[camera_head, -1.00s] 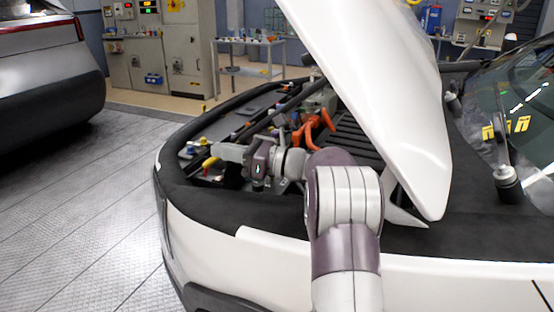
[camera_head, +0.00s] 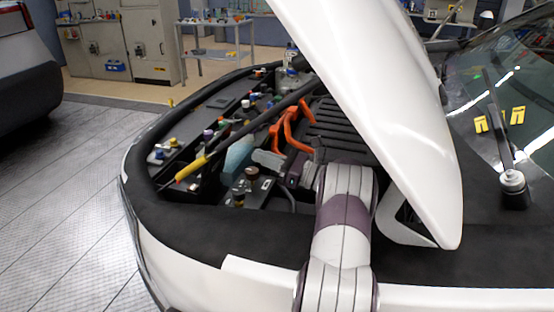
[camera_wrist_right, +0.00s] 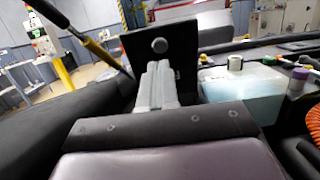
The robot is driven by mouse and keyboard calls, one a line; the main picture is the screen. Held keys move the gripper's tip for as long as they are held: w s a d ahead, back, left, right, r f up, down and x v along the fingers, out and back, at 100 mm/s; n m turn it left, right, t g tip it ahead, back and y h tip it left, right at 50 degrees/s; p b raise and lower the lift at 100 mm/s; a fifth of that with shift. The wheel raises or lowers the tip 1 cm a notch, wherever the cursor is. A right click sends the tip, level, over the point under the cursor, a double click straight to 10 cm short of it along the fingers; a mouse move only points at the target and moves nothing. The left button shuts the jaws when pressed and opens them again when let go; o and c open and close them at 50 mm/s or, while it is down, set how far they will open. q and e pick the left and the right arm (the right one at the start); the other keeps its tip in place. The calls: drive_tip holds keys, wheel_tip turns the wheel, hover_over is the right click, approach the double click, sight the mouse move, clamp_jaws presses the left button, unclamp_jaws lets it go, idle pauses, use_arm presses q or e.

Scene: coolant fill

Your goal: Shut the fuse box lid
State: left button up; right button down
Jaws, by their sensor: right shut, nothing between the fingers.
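In the right wrist view a dark flat panel with a round light knob (camera_wrist_right: 160,46) stands upright beyond my fingers; it looks like the raised fuse box lid (camera_wrist_right: 185,55). My right gripper (camera_wrist_right: 159,70) is shut and empty, its fingers pointing at the panel below the knob. I cannot tell whether they touch it. In the head view my right gripper (camera_head: 268,160) is low in the engine bay, beside the pale blue tank (camera_head: 237,155). The lid is hard to pick out there, and the fuse box itself is not clear. My left gripper is not in view.
The raised white hood (camera_head: 375,100) hangs over the right side of the bay. A dark rod with a yellow grip (camera_head: 193,168) crosses the bay at the left of my gripper. Orange cables (camera_head: 285,130) lie behind it. The front rim (camera_head: 190,225) is bare.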

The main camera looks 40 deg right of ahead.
drive_tip(key=x, duration=0.6)
drive_tip(key=shift+w+a+p, duration=0.2)
drive_tip(key=shift+w+p, duration=0.15)
drive_tip(key=shift+p, duration=0.1)
drive_tip(key=shift+r, duration=0.15)
